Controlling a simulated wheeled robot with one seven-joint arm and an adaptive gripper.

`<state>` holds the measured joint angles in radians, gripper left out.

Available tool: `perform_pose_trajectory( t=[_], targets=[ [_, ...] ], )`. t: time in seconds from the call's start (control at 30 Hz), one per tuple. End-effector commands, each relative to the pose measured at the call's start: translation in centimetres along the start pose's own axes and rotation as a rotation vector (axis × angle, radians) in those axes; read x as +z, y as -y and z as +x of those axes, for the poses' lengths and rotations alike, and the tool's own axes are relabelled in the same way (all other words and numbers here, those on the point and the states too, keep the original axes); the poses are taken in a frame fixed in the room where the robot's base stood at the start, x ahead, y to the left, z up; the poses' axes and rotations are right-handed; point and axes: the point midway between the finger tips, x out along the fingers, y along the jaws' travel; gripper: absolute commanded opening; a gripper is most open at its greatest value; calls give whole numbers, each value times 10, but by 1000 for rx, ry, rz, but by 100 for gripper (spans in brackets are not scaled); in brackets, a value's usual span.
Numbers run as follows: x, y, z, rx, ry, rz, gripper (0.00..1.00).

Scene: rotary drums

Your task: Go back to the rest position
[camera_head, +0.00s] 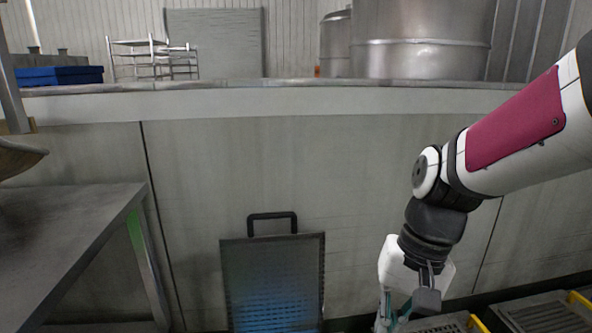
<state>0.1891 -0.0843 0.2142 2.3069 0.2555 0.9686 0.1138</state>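My arm reaches in from the right edge, bends at a joint at the right of centre, and hangs downward. My gripper (427,291) is at its lower end, low in the picture and right of the dark panel with a handle. Only a dark part of the gripper shows below the white wrist, so I cannot tell whether it is open or shut. A pale and teal piece (388,318) shows just left of it, cut off by the bottom edge. I cannot tell whether this is held.
A dark panel with a black handle (272,275) leans against the low wall (300,180). A grey metal table (60,235) stands at left. Grated trays (545,316) with yellow parts lie at lower right. Large metal drums (422,40) stand beyond the wall ledge.

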Motion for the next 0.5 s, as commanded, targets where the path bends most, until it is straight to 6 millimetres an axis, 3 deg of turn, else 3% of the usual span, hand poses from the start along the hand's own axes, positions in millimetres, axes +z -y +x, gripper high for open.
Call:
perform_pose_trajectory(
  t=[0.2,0.5],
  targets=[
    [66,-26,-37,81,-44,-97,0],
    [139,-63,-56,148,-75,-185,0]
  ],
)
